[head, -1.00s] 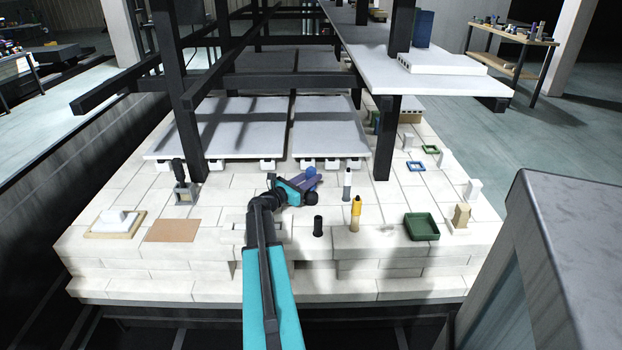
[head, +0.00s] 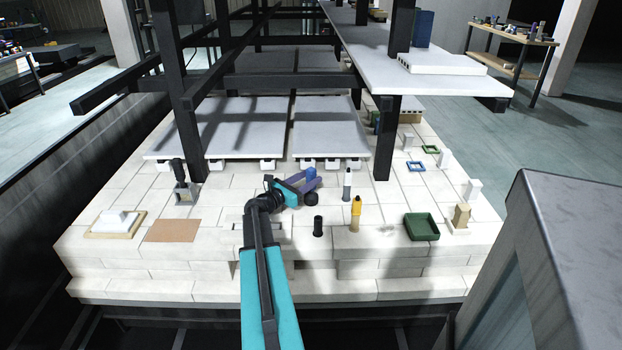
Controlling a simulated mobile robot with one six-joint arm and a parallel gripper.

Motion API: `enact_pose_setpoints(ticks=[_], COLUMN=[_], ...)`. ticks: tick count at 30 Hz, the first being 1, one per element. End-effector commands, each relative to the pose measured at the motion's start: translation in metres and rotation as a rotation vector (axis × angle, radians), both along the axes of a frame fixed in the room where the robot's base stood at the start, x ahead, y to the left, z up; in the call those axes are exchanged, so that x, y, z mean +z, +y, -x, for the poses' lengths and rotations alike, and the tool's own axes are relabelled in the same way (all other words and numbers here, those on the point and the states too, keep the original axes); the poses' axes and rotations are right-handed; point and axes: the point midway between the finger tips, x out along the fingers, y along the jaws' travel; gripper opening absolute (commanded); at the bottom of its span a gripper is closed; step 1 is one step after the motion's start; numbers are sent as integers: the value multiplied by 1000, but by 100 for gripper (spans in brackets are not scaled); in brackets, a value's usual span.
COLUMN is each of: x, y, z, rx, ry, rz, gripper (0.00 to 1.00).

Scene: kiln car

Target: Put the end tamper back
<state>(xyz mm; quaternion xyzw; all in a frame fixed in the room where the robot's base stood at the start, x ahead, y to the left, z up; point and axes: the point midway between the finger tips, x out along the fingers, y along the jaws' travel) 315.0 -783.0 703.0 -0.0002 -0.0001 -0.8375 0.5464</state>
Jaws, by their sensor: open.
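I cannot tell for certain which object is the end tamper. Upright on the pale block deck, right of my gripper, stand a grey-and-white rod (head: 347,184), a yellow-topped tool with a dark tip (head: 356,214) and a short black cylinder (head: 318,226). A blue piece (head: 311,174) shows at my gripper's purple fingers; whether it stands behind or between them is unclear. My gripper (head: 308,185) is open, low over the deck, pointing right and away. My own arm hides part of the deck's front.
A dark-handled tool stands in a grey block (head: 186,192) at left, near a brown mat (head: 172,231) and a wood-edged board (head: 117,224). A green tray (head: 421,227) sits at right. Black posts (head: 383,138) and white slabs (head: 331,130) bound the back.

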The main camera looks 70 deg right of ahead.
Motion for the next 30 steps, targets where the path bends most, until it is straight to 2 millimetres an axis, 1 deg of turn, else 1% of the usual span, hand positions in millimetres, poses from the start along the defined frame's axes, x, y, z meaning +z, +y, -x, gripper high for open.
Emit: enact_pose_setpoints(ticks=[1,12,18,24,30], x=[0,0,0,0,0], y=[7,61,85,96,98], z=[-3,-25,-37,-42,-43], rx=[2,2,2,1,0], ry=[0,-1,0,0,0], rz=[0,-2,-1,-1,-1], gripper=[42,42,42,42,42])
